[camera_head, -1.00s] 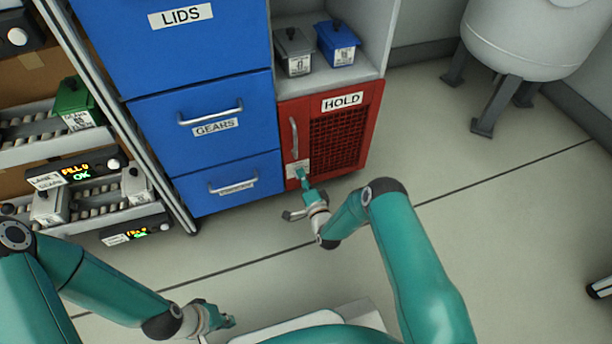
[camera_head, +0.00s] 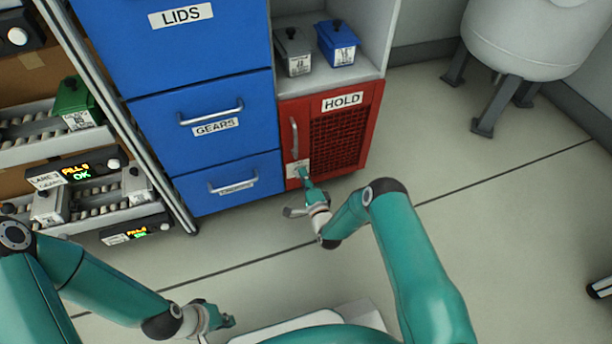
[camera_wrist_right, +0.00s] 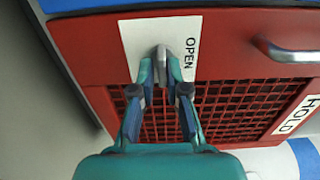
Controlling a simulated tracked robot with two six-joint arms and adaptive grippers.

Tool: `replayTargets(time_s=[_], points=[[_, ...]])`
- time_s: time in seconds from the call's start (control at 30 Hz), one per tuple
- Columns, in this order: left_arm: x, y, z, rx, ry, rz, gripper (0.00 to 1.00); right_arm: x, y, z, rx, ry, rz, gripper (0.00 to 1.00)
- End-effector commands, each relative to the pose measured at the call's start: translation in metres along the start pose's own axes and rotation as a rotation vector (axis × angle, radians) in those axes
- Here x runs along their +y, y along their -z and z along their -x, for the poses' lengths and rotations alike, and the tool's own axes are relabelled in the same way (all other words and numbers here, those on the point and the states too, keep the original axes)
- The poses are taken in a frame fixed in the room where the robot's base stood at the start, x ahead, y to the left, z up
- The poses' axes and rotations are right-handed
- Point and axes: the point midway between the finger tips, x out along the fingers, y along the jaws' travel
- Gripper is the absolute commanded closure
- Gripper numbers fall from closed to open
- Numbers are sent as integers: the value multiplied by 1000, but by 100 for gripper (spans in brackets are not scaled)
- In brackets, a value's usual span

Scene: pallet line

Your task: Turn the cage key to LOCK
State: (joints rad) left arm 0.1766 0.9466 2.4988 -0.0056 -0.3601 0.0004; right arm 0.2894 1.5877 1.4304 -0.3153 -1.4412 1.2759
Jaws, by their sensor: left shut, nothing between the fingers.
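The red cage (camera_head: 340,130) marked HOLD stands at the bottom right of the cabinet, its door closed. Its white key plate (camera_head: 291,170) is at the door's lower left. In the right wrist view the plate (camera_wrist_right: 128,45) shows the word OPEN right of the grey key (camera_wrist_right: 162,62); no LOCK word is visible. My right gripper (camera_head: 302,174) is at the plate, and in the wrist view its fingertips (camera_wrist_right: 162,76) are closed about the key, one on each side. My left gripper (camera_head: 229,321) is shut and empty, low in the head view, far from the cage.
A vertical handle (camera_head: 294,138) is on the cage door above the plate. Blue drawers (camera_head: 215,150) stand to the left, and a grey bin (camera_head: 293,52) and blue bin (camera_head: 338,43) sit on the shelf above. Roller racks (camera_head: 90,150) are at far left.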

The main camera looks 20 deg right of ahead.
Motion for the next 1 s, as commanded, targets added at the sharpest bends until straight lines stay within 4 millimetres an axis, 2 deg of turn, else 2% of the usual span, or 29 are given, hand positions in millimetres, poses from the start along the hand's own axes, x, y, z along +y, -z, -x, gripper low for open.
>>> replayTargets(time_s=[0.03,0.1,0.37,0.53,0.67,1.0], points=[[0,0,0,0,0,0,100,1,1,0,1,-2,0,75],[0,0,0,0,0,0,100,1,0,0,-1,-1,0,67],[0,0,0,0,0,0,100,0,-2,0,-5,2,1,67],[0,0,0,0,0,0,100,0,-2,8,-6,0,1,67],[0,0,0,0,0,0,100,1,-2,25,-6,-1,0,67],[0,0,0,0,0,0,100,2,-1,92,-4,-4,-2,67]])
